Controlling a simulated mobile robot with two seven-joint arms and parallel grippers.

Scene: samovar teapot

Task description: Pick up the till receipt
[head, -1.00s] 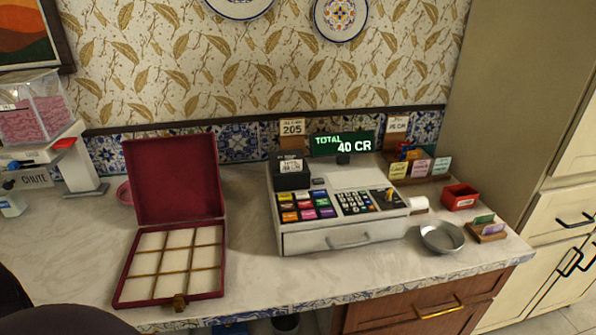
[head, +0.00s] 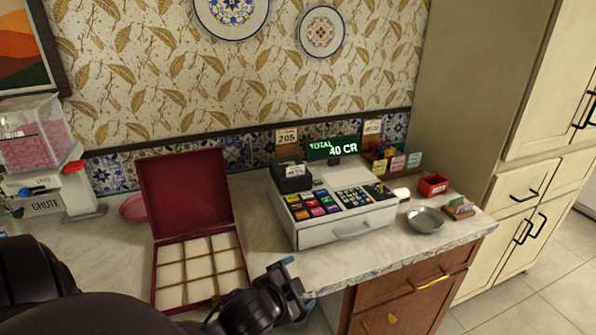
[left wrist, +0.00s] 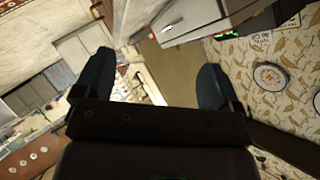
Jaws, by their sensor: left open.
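The till receipt (head: 295,171) is a small white printed slip standing up from the black printer (head: 291,181) at the back left of the white cash register (head: 345,227). My left gripper (head: 287,283) is in front of the counter's front edge, between the open red box and the register, well short of the receipt. In the left wrist view the left gripper (left wrist: 155,80) has its two dark fingers spread wide with nothing between them. The receipt cannot be made out in that view. My right gripper is not seen.
The open red compartment box (head: 187,208) stands left of the register. A green total display (head: 333,149) stands behind it. A metal dish (head: 425,220), a red tray (head: 433,185) and card holders are to the right. Bare counter (head: 268,226) lies between box and register.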

